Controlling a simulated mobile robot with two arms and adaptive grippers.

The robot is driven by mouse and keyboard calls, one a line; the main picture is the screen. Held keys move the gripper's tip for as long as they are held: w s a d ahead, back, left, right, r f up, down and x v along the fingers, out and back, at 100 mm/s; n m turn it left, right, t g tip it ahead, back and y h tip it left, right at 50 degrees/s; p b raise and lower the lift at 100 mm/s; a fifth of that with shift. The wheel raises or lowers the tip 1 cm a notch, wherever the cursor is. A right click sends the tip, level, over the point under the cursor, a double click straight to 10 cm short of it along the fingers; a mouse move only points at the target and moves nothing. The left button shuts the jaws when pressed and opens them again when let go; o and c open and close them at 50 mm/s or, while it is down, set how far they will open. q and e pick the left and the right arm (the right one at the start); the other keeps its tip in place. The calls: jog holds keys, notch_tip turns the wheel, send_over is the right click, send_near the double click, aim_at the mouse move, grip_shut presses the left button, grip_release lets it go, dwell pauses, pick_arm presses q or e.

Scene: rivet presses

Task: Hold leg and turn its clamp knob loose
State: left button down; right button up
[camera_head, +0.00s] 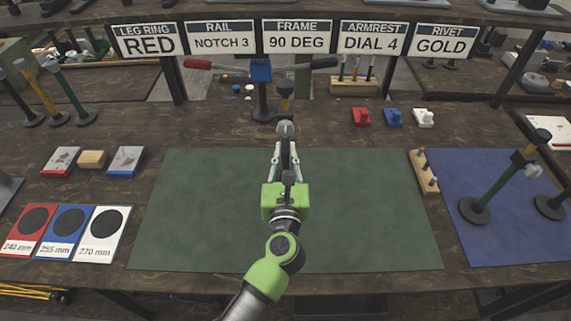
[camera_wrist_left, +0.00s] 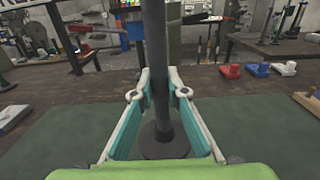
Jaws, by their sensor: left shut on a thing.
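My left gripper (camera_head: 285,150) reaches over the middle of the green mat and is shut on a dark grey leg. The leg's rounded top (camera_head: 285,129) shows just beyond the fingertips in the head view. In the left wrist view the dark pole (camera_wrist_left: 154,45) stands upright between the two fingers (camera_wrist_left: 157,95), and its round base (camera_wrist_left: 163,142) rests on the mat. I cannot make out a clamp knob on this leg; the gripper hides much of it in the head view. My right gripper is not in view.
The green mat (camera_head: 200,220) is otherwise clear. A green leg (camera_head: 490,190) with a pale knob stands on the blue mat (camera_head: 500,240), beside a wooden peg block (camera_head: 424,171). A press (camera_head: 261,75) stands behind. Red, blue and white blocks (camera_head: 393,118) sit back right.

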aim_at(285, 168)
pick_arm(q)
notch_tip(285, 168, up, 3)
jog(key=shift+r, duration=0.2)
jog(key=shift+f, duration=4.4)
jog(key=shift+f, duration=0.25)
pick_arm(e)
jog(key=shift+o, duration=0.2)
